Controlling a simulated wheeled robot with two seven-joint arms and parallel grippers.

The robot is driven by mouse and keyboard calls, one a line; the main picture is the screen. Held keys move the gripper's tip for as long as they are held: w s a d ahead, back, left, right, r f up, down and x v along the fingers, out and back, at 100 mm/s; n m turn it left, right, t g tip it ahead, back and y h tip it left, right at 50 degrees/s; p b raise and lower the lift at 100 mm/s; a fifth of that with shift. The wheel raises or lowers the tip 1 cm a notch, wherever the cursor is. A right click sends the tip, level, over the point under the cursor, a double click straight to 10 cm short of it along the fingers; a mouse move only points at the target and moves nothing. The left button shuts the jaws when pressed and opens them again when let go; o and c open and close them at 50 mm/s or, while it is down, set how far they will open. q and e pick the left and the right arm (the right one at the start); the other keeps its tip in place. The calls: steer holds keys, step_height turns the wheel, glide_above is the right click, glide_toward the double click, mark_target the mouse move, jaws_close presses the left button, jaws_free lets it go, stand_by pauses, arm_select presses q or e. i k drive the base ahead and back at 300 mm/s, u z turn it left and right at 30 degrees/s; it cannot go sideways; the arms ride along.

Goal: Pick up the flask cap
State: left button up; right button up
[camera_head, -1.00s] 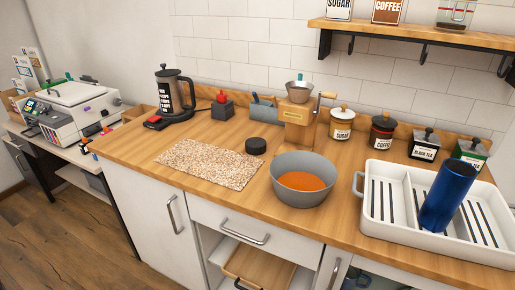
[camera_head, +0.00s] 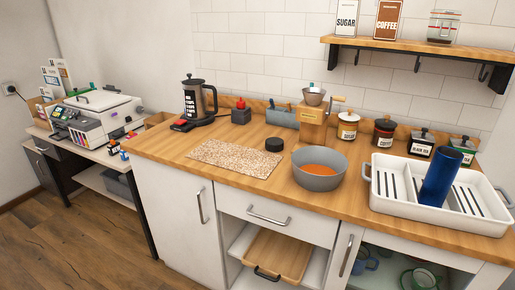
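A small black round cap (camera_head: 274,144), which looks like the flask cap, lies on the wooden counter. A blue cylinder (camera_head: 440,177), which looks like the flask body, leans tilted in the white dish rack (camera_head: 408,207) at the right. Neither of my grippers shows in the head view.
A coffee press (camera_head: 197,102), a small dark box with a red top (camera_head: 241,114) and a wooden grinder (camera_head: 313,122) stand toward the back. Several jars line the wall.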

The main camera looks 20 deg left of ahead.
mark_target(273, 144)
steer(key=u, duration=2.55)
steer(key=i, duration=1.75)
steer(key=z, duration=1)
